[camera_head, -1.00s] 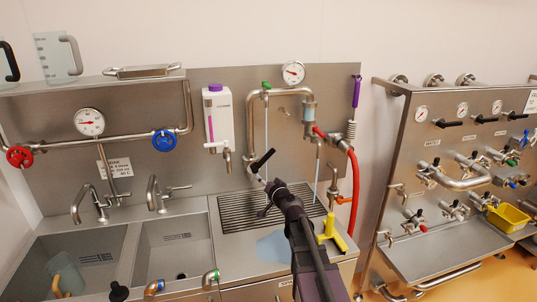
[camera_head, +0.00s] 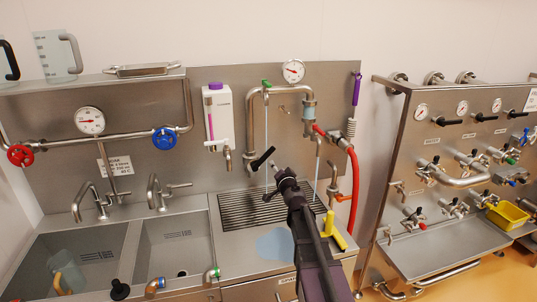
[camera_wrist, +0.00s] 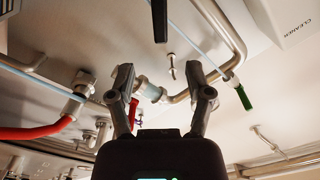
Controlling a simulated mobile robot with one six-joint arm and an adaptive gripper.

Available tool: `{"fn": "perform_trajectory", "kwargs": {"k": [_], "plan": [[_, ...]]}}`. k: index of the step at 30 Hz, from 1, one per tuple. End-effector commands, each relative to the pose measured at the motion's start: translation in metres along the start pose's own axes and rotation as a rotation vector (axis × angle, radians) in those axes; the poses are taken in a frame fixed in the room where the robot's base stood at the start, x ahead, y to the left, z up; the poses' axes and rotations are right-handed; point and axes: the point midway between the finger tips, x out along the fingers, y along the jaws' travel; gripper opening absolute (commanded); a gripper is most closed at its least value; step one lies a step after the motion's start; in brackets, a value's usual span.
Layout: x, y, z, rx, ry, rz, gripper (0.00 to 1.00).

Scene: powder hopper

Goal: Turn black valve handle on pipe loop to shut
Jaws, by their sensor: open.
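The black valve handle (camera_head: 262,158) sits low on the left leg of the steel pipe loop (camera_head: 250,120), tilted up to the right. In the wrist view a dark bar, likely this handle (camera_wrist: 160,20), shows at the top edge beyond the fingertips. My gripper (camera_head: 282,172) is just right of and below the handle in the head view, apart from it. In the wrist view my gripper (camera_wrist: 165,78) has its two fingers spread, with nothing between them. The handle's valve body is not clear in the wrist view.
A green-handled tap (camera_head: 267,84) on the loop has a thin blue line below it. A pressure gauge (camera_head: 293,71) tops the loop. A red hose (camera_head: 354,180) hangs at right. A drain grate (camera_head: 235,207) lies below, with a yellow tool (camera_head: 333,231) beside it. Sinks are at left.

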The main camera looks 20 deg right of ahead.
Motion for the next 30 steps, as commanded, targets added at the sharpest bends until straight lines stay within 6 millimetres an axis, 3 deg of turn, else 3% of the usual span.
{"fn": "perform_trajectory", "kwargs": {"k": [21,30], "plan": [[0.103,0.000,0.000,0.000,0.000,0.000,0.66],[0.126,0.000,0.000,0.000,0.000,0.000,0.66]]}}
